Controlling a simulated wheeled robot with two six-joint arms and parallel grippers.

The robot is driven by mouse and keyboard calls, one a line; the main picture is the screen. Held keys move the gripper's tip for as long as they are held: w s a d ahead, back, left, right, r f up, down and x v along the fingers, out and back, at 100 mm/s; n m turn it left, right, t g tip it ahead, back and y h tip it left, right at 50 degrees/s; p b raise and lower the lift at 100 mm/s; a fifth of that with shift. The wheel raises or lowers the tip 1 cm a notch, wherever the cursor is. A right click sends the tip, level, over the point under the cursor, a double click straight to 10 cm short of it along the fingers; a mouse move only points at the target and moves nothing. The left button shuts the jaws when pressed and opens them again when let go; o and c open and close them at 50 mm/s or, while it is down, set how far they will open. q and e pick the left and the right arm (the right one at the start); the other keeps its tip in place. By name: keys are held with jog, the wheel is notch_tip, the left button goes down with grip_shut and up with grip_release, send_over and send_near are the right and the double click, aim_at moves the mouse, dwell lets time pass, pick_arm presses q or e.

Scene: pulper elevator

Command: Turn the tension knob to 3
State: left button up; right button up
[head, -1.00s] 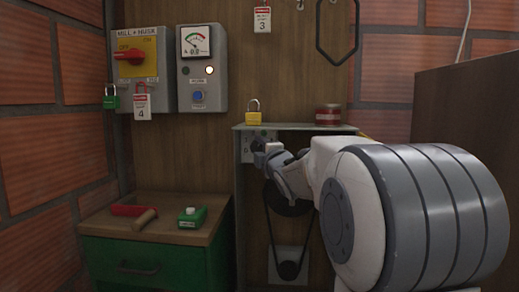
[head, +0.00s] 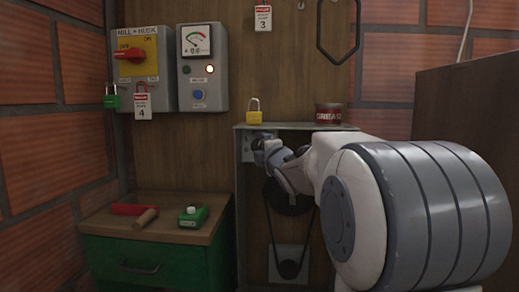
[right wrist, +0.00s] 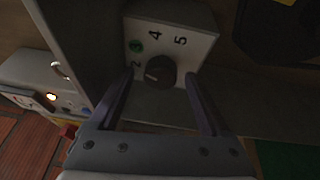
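The tension knob (right wrist: 160,72) is dark and round, on a pale dial plate (right wrist: 190,47) in the right wrist view. The figures 2, 4 and 5 show, with a green mark between 2 and 4. A pale pointer line on the knob points left, near the 2; its exact setting is hard to tell. My right gripper (right wrist: 160,78) is open, one finger on each side of the knob, with gaps left and right. In the head view my right gripper (head: 264,152) is at the plate's right side and hides the knob. My left gripper is not in view.
A yellow padlock (head: 254,117) and a grease tin (head: 328,114) stand on the housing top (head: 290,127). A belt and pulley (head: 288,269) are below my gripper. Switch boxes (head: 203,70) hang at the left, above a green cabinet (head: 145,262) with tools.

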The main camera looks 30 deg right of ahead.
jog(key=p+v, duration=0.1)
jog(key=v, duration=0.9)
jog(key=shift+s, duration=0.2)
jog(key=shift+a+f, duration=0.15)
jog(key=shift+a, duration=0.05)
